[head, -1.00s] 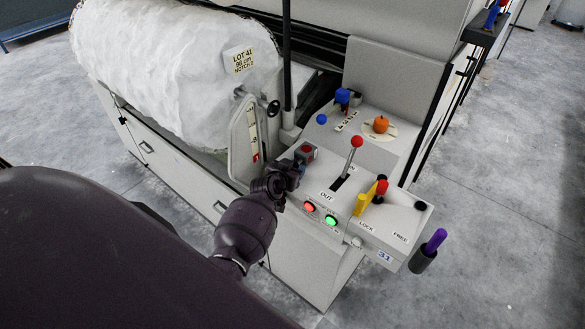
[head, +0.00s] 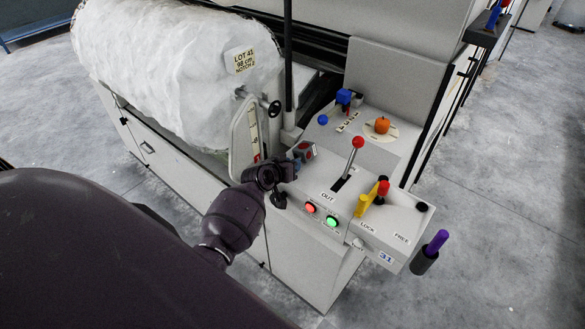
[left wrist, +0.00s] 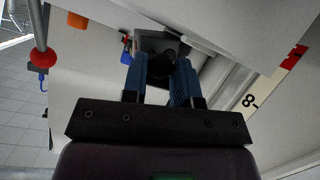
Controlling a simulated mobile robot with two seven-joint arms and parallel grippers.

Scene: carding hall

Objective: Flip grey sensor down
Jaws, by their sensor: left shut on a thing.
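The grey sensor (head: 308,149), a small dark grey box with red on its face, is at the left edge of the control panel, beside the scale plate. My left gripper (head: 294,163) reaches it from the lower left. In the left wrist view the blue fingers (left wrist: 160,72) are closed on the sides of the dark grey sensor (left wrist: 161,44). The fingers and wrist hide part of the sensor and its mount. My right gripper is not in view.
Close by stand a red-ball lever (head: 357,143), an orange knob (head: 382,125), a blue knob (head: 322,119) and a yellow lock lever (head: 364,204). Red and green buttons (head: 321,215) sit on the front. The white fibre roll (head: 170,75) lies to the left.

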